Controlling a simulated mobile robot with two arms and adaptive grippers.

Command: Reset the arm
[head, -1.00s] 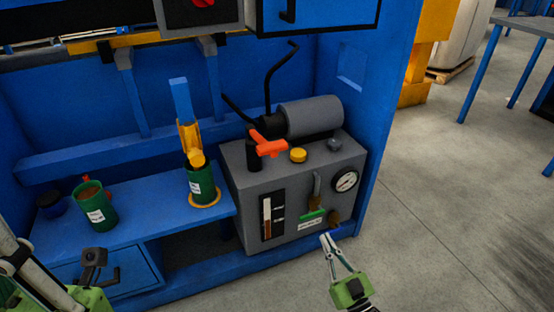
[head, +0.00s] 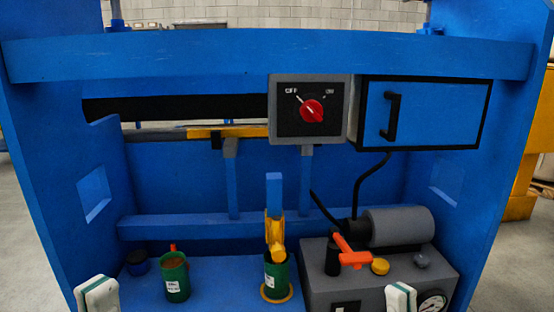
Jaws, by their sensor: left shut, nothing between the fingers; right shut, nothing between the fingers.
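My two arms show only as white link parts at the bottom edge of the head view, one at the left and one right of centre. Neither gripper is in view, so their fingers are hidden below the frame. Nothing is seen held by the arms.
A blue press frame (head: 240,55) fills the view. It carries a red knob (head: 312,110) pointing toward OFF and a blue box with a black handle (head: 392,116). Below are a grey pump unit (head: 320,270), a green can (head: 176,280) and another green can (head: 277,273).

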